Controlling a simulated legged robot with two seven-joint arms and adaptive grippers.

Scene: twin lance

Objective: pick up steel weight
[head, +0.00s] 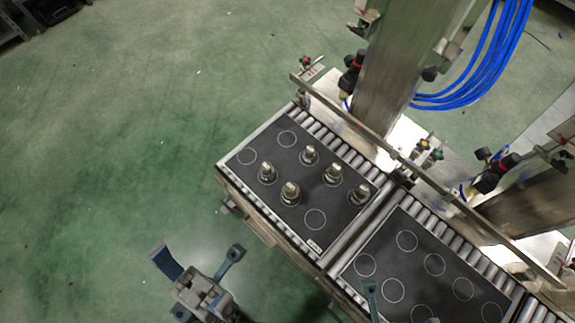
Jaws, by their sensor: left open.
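Several steel weights with knobbed tops stand upright on a dark mat (272,209) with pale printed circles. One weight (309,154) is at the back, one (267,172) at the left, a larger-looking one (290,192) nearest me, one (333,174) at the middle right and one (359,194) at the right. My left gripper (198,256) is open and empty, left of and below the mat in the picture, apart from all weights. A teal finger of my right gripper (370,292) shows at the bottom edge over a second mat; the rest is mostly cut off.
The second dark mat (408,268) has several empty circles and no weights. Both mats lie on roller conveyors (330,140). A metal rail (385,148), steel posts and blue hoses (470,100) stand behind. The green floor (110,130) at left is clear.

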